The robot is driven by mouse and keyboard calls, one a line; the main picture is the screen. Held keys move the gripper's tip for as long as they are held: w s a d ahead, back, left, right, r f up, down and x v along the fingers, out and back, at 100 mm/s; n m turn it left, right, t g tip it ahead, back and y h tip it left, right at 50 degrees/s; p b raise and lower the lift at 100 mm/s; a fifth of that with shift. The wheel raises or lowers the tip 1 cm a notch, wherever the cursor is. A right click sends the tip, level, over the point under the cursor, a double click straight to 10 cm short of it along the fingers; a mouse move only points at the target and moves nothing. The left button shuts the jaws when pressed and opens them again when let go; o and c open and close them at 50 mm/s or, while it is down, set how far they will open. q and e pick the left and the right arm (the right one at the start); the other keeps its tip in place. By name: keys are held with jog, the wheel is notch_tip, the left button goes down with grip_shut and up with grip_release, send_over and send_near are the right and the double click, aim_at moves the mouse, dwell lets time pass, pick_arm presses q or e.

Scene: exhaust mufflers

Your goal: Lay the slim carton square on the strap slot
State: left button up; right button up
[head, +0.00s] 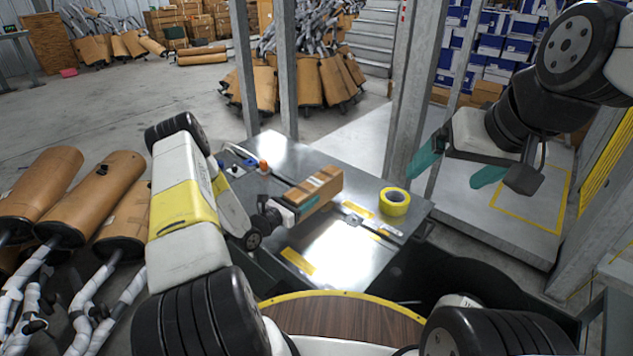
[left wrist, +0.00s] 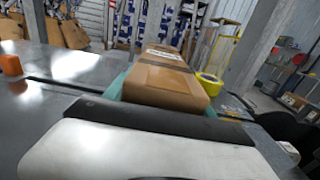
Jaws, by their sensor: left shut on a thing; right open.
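The slim carton (head: 316,189) is a long brown box with dark bands, over the middle of the metal table (head: 270,150). My left gripper (head: 305,205) is shut on it near its close end. In the left wrist view the carton (left wrist: 165,82) extends away between teal fingers, with a white label on top. I cannot tell whether it touches the table. The strap slot (head: 362,220) seems to be the dark line with a buckle-like piece on the table right of the carton; part may be hidden. My right gripper (head: 455,165) is open and empty, right of the table.
A yellow tape roll (head: 394,202) lies at the table's right; it also shows in the left wrist view (left wrist: 209,84). An orange object (head: 263,166) sits left of the carton. Yellow marks (head: 298,262) lie on the tabletop. Metal posts (head: 407,85) stand behind the table.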

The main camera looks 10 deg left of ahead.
pick_arm(q)
jog(key=w, duration=0.6)
jog(key=shift+w+f, duration=0.2)
jog(key=shift+f, duration=0.05)
jog(key=shift+w+a+f, duration=0.1)
jog(key=shift+f, duration=1.65)
jog(key=shift+f, duration=0.1)
jog(key=o, duration=1.7)
jog(key=shift+f, duration=0.1)
